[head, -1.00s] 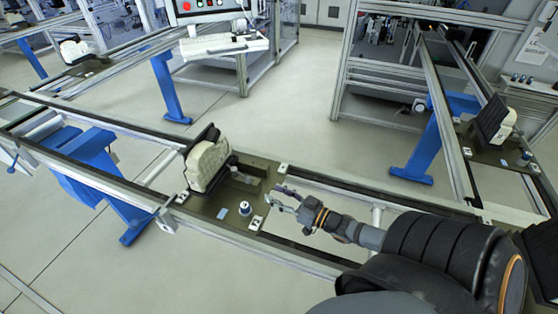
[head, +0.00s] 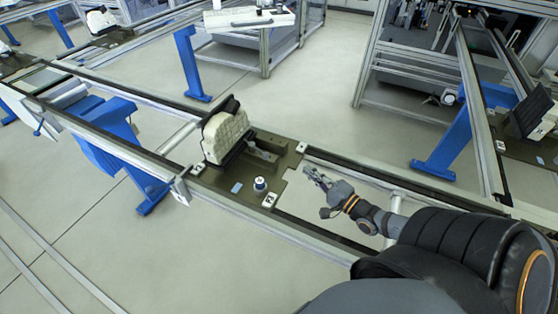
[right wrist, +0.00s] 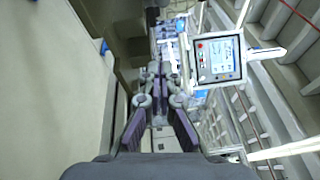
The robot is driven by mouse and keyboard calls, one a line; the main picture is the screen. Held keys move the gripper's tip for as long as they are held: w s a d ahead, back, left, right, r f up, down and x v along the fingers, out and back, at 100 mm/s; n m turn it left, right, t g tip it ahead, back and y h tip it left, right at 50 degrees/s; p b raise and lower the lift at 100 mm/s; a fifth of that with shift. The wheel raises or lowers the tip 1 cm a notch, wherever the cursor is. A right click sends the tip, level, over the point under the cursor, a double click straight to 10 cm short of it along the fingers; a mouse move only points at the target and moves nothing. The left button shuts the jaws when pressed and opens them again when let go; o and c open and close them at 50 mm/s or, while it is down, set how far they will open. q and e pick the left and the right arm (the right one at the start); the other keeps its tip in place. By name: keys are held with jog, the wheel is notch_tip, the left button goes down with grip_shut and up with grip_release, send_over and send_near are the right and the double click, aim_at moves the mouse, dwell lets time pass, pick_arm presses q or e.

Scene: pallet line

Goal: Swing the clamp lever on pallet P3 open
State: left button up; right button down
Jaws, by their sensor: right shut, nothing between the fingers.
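A dark olive pallet (head: 225,188) sits on the near conveyor. It carries a pale, rough block (head: 227,137) against a black upright plate. A dark grey bar-like part (head: 262,153), possibly the clamp lever, lies right of the block. My right gripper (head: 312,176) is just right of the pallet, apart from the grey part, shut and empty. In the right wrist view its fingers (right wrist: 158,76) meet with nothing between them. My left gripper is out of view.
A blue-and-white knob (head: 260,184) stands on the pallet near its front edge. Conveyor rails (head: 330,240) run along both sides. Another pallet with a black plate (head: 530,110) stands at the right. A control panel screen (right wrist: 217,58) shows in the right wrist view.

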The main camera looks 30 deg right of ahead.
jog(key=shift+w, duration=0.1)
jog(key=w+a+b, duration=0.1)
jog(key=w, duration=0.2)
jog(key=w+a, duration=0.2)
jog(key=w, duration=0.1)
jog(key=w+a+r+b, duration=0.1)
jog(key=w, duration=0.3)
jog(key=shift+a+b, duration=0.3)
jog(key=shift+a, duration=0.05)
jog(key=shift+s+a+r, duration=0.1)
jog(key=shift+a+r, duration=0.1)
jog(key=shift+a, duration=0.35)
jog(key=shift+d+f, duration=0.1)
